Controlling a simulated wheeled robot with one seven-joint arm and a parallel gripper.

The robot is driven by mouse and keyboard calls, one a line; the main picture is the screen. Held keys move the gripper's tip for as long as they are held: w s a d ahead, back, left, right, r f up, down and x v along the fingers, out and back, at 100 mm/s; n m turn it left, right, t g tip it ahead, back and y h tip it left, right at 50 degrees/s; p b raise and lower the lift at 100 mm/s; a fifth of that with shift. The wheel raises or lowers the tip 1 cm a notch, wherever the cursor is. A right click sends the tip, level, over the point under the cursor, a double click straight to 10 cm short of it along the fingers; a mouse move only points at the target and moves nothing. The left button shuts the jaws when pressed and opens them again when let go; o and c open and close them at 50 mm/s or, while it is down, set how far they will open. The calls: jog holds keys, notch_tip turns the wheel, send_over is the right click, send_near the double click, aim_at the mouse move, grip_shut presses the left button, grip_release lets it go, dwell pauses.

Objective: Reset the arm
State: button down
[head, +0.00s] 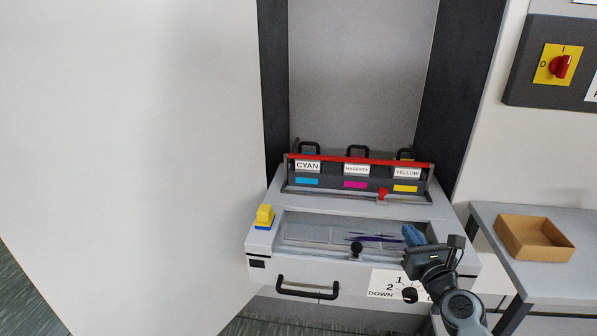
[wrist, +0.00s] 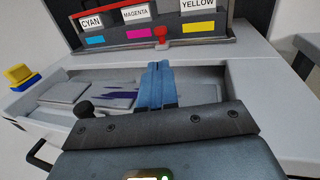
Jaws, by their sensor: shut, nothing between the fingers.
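My gripper (head: 410,235) is over the right part of the open printer drawer, with its blue fingers together and nothing between them. In the wrist view the fingers (wrist: 155,85) point toward the ink cartridge rack (wrist: 120,52). My arm comes in from the lower right of the head view and hides part of the drawer's right front. The drawer (head: 262,240) holds a recessed tray with grey plates and dark purple smears (head: 375,238).
The rack carries cyan, magenta and yellow cartridges (head: 356,170) behind a red bar (head: 360,160). A yellow block (head: 265,214) sits at the drawer's left. A black handle (head: 307,291) and a dial (head: 409,295) are in front. A cardboard box (head: 535,238) stands on the right table.

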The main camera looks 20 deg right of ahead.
jog(key=s+a+f+n+g+y, duration=0.1)
jog(key=s+a+f+n, duration=0.2)
jog(key=s+a+n, duration=0.6)
jog(key=s+a+f+n+g+y, duration=0.1)
jog(key=s+a+f+n, duration=0.2)
jog(key=s+a+n, duration=0.6)
jog(key=s+a+r+n+y, duration=0.1)
jog(key=s+a+r+n, duration=0.1)
jog(key=s+r+n, duration=0.2)
jog(key=s+a+r+n+y, duration=0.1)
jog(key=s+a+r+n, duration=0.2)
jog(key=s+n, duration=0.7)
jog(key=s+a+r+n+y, duration=0.1)
jog(key=s+a+r+n, duration=0.1)
jog(key=s+r+n, duration=0.3)
jog(key=s+n, duration=0.2)
jog(key=shift+a+n+y, duration=0.4)
jog(key=shift+r, duration=0.1)
